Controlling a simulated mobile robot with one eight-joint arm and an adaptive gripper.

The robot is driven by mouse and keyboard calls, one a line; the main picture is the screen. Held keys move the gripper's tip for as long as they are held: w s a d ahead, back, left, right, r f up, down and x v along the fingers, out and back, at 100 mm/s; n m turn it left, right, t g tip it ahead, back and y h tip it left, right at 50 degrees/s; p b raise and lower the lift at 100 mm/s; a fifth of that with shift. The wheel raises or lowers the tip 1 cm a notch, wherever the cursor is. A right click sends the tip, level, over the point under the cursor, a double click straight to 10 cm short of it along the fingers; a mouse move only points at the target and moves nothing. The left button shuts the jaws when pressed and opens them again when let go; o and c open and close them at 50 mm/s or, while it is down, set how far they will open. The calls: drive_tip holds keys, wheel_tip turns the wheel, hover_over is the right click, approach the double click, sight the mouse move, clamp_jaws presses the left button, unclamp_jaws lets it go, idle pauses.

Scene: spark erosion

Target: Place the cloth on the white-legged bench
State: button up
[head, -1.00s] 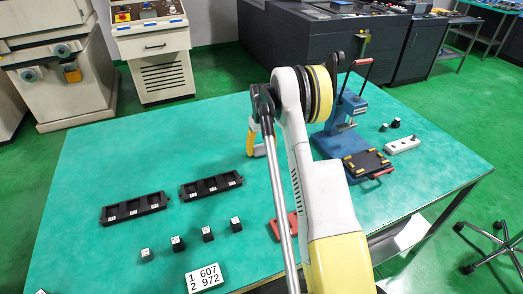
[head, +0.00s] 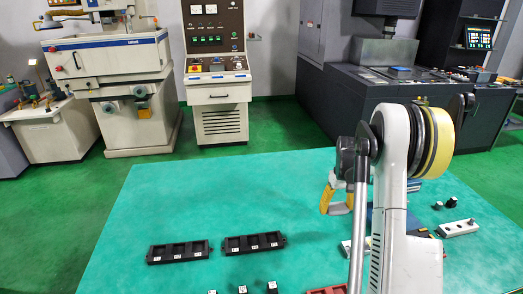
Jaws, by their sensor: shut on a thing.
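I see no piece that I can make out as the cloth. My gripper is not clearly visible; my white and yellow arm stands at the right of the head view and hides what lies behind it. A small yellow and grey piece (head: 328,197) shows just left of the arm, above the table; I cannot tell what it is. No bench with clearly white legs can be made out. The large green-topped table (head: 160,215) fills the foreground, and its legs are out of view.
Two black trays (head: 180,252) (head: 255,243) lie on the table, with small black blocks (head: 272,287) in front. A white strip (head: 458,228) and a partly hidden red item (head: 325,289) lie near my arm. Machines (head: 110,60) and a control cabinet (head: 218,95) stand behind; green floor between is clear.

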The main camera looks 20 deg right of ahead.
drive_tip(key=s+a+r+n, duration=0.1)
drive_tip(key=s+a, duration=0.2)
drive_tip(key=a, duration=1.5)
drive_tip(key=s+a+r+n, duration=0.2)
drive_tip(key=s+a, duration=0.1)
drive_tip(key=a, duration=1.5)
drive_tip(key=w+d+f+m, duration=0.1)
drive_tip(key=w+d, duration=0.2)
drive_tip(key=d, duration=0.8)
drive_tip(key=w+d+f+m, duration=0.1)
drive_tip(key=w+d, duration=0.2)
drive_tip(key=d, duration=0.7)
drive_tip(key=w+d+f+m, duration=0.1)
drive_tip(key=w+d, duration=0.2)
drive_tip(key=d, duration=0.8)
drive_tip(key=shift+d, duration=0.3)
drive_tip(key=b, duration=0.4)
hover_over(293, 219)
drive_tip(key=f, duration=0.6)
drive_tip(key=shift+s+d+f, duration=0.1)
drive_tip(key=shift+s+f, duration=0.1)
drive_tip(key=shift+f, duration=0.2)
drive_tip(key=shift+w+f, duration=0.1)
drive_tip(key=shift+w, duration=0.05)
drive_tip(key=shift+a+f, duration=0.2)
drive_tip(key=shift+f, duration=0.05)
drive_tip(key=shift+f+b, duration=1.05)
drive_tip(key=shift+f, duration=0.65)
